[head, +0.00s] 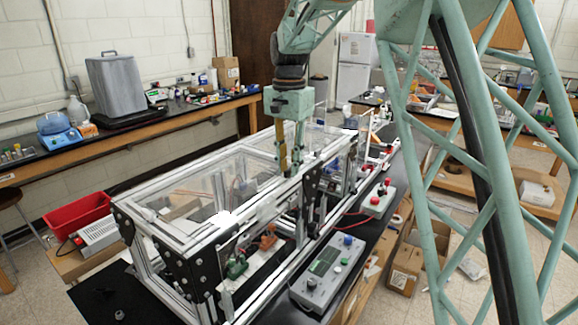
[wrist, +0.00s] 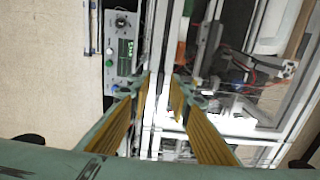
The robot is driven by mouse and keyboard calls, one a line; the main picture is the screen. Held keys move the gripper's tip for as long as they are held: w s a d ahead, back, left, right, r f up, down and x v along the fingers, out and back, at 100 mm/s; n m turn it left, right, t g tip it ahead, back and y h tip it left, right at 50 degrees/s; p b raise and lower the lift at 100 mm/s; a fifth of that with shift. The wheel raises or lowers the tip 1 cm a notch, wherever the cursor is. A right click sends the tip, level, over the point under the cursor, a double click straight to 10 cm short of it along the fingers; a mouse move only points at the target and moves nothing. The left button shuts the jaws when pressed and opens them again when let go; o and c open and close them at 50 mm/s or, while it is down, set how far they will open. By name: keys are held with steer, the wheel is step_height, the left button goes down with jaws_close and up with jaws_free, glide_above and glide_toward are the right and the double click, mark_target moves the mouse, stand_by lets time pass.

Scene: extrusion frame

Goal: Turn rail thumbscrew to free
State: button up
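The aluminium extrusion frame (head: 170,232) stands on a black bench, with clear panels on its top and sides. My gripper (head: 290,170) points down at the frame's long front top rail, near its middle. In the wrist view my gripper (wrist: 161,88) shows two fingers with yellow ribbed pads and a gap between them. The bright rail (wrist: 152,100) runs through that gap, below the fingers. I see nothing held between the pads. I cannot make out the rail thumbscrew; it is too small or hidden near the fingers.
A grey control box (head: 328,275) with a screen and knobs sits in front of the frame; it also shows in the wrist view (wrist: 121,45). A smaller button box (head: 377,200) stands farther right. Green (head: 237,267) and orange (head: 268,238) parts are inside the frame.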

jaws_close()
steer(key=shift+n+p, duration=0.3)
steer(key=shift+n, duration=0.1)
steer(key=n+p, duration=0.1)
steer(key=n, duration=0.2)
steer(key=n+p, duration=0.2)
steer(key=n, duration=0.2)
steer(key=shift+n, duration=0.3)
steer(key=n+p, duration=0.1)
steer(key=n, duration=0.3)
steer(key=shift+n+p, duration=0.5)
steer(key=shift+n, duration=2.3)
